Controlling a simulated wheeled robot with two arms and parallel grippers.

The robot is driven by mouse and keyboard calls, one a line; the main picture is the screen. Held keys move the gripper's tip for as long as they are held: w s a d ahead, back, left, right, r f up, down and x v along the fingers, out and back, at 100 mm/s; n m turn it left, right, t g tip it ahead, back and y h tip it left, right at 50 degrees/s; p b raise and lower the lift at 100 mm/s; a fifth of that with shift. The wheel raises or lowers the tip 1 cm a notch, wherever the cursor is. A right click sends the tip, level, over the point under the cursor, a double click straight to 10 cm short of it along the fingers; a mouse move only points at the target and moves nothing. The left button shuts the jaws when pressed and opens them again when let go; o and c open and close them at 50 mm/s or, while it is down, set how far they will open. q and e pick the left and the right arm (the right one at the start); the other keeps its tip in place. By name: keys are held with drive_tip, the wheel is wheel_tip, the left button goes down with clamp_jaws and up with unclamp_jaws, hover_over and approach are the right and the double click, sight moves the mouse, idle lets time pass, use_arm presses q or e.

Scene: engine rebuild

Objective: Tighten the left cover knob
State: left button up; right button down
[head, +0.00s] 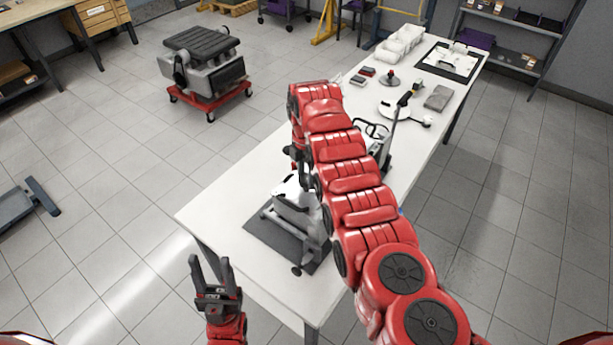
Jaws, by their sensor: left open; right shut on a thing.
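A light grey engine unit (292,212) stands on a dark mat (262,236) near the close end of the long white table. My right arm reaches across the table, and its gripper (304,180) points down at the top of the unit. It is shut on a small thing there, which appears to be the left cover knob. The knob itself is hidden by the fingers and the arm, so I cannot see how it sits. My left gripper (212,272) is open and empty, off the table's near left edge, with its fingers pointing up the picture.
The white table (232,205) is bare left of the mat. Beyond my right arm are a grey upright stand (391,135), a grey block (438,98), white bins (400,44) and a framed dark mat (432,62). A second engine (208,72) rests on a red dolly.

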drive_tip(key=m+b, duration=0.6)
drive_tip(key=b, duration=0.1)
drive_tip(key=shift+w+f, duration=0.1)
drive_tip(key=shift+f, duration=0.15)
drive_tip(key=shift+r+m+b, duration=0.15)
drive_tip(key=shift+m+b, duration=0.5)
drive_tip(key=shift+m, duration=1.25)
drive_tip(key=m, duration=0.2)
drive_tip(key=shift+r+m, duration=0.2)
drive_tip(key=shift+m, duration=0.1)
drive_tip(key=m, duration=0.3)
drive_tip(key=shift+m, duration=0.4)
drive_tip(key=m, duration=1.2)
drive_tip(key=shift+m, duration=0.3)
drive_tip(key=m, duration=0.5)
drive_tip(key=shift+d+m, duration=0.1)
drive_tip(key=shift+m, duration=0.2)
